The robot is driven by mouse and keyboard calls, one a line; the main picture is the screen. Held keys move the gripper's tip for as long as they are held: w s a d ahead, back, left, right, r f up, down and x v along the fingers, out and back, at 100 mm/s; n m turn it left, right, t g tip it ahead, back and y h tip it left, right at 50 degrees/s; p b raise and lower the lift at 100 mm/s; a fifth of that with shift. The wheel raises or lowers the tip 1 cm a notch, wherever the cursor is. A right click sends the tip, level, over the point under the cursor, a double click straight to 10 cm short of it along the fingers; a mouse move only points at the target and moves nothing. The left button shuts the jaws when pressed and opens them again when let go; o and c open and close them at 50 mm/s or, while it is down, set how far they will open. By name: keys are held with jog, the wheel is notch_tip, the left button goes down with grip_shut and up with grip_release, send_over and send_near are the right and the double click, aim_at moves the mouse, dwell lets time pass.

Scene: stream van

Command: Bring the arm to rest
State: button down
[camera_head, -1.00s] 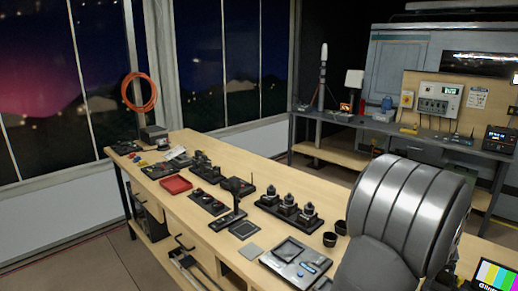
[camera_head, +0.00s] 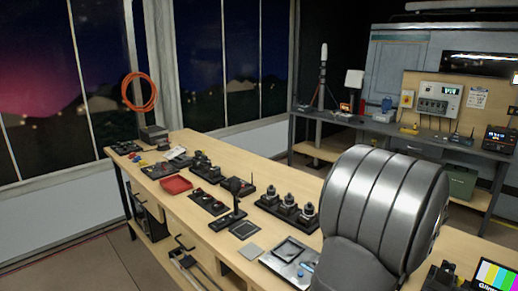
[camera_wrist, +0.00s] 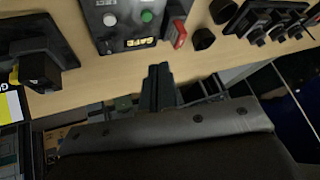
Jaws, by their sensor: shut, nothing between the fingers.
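My gripper (camera_wrist: 160,72) shows in the wrist view with its two dark fingers together and nothing between them. It hangs over the front edge of the wooden bench (camera_wrist: 110,98), apart from the things on it. In the head view a large grey ribbed part of my arm stands at the right and covers part of the bench (camera_head: 262,175). The gripper's fingers are hidden in the head view.
A panel with white and green buttons (camera_wrist: 135,20) lies just beyond my gripper in the wrist view. A red object (camera_wrist: 178,34) and dark cups (camera_wrist: 203,39) are beside it. A colour-bar screen (camera_head: 495,275) stands at the lower right. A second bench (camera_head: 440,140) stands behind.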

jog(key=s+a+r+n+g+h, duration=0.2)
jog(key=a+r+n+g+h, duration=0.25)
jog(key=n, duration=0.85)
jog(key=w+d+f+g, duration=0.1)
jog(key=d+f, duration=0.4)
jog(key=f, duration=0.4)
jog(key=w+v, duration=0.1)
jog(key=v, duration=0.9)
jog(key=shift+s+d+r+y, duration=0.25)
jog(key=shift+d+r+y, duration=0.1)
jog(key=shift+d, duration=0.05)
